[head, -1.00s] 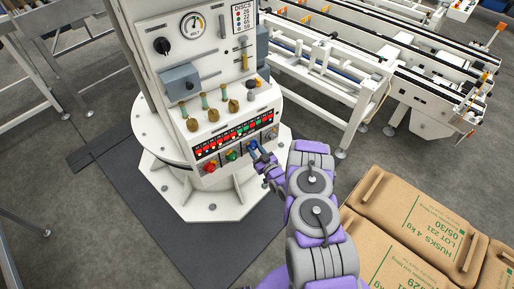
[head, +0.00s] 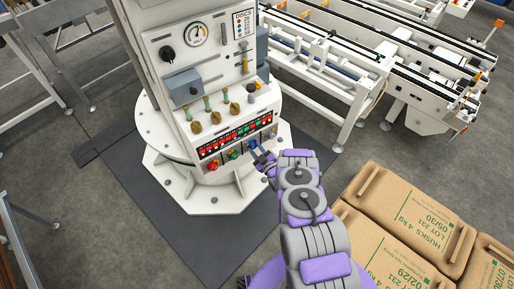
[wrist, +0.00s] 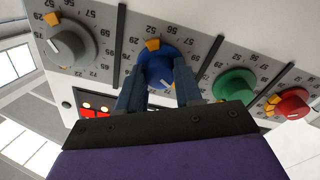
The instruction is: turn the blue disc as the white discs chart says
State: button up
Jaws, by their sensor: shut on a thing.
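The blue disc (wrist: 157,68) is on the sloped front panel, with an orange tab at its rim and printed numbers around it. The numbers appear upside down in the wrist view. My gripper (wrist: 158,88) is shut on the blue disc, one finger on each side. In the head view my gripper (head: 257,152) reaches the panel's lower row, and its fingers hide much of the disc. The white discs chart (head: 243,24) is on the upper panel, with coloured dots beside numbers too small to read surely.
A grey-white disc (wrist: 72,42) is at one side of the blue one; a green disc (wrist: 235,85) and a red disc (wrist: 292,103) are at the other. Brass-coloured handles (head: 215,117) stand above. Sacks (head: 415,215) lie at the right, a conveyor (head: 330,70) behind.

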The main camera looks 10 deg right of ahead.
jog(key=shift+d, duration=0.15)
jog(key=o, duration=1)
jog(key=shift+o, duration=0.2)
jog(key=shift+s, duration=0.25)
jog(key=v, duration=1.6)
jog(key=shift+s+d, duration=0.2)
jog(key=shift+s, duration=0.15)
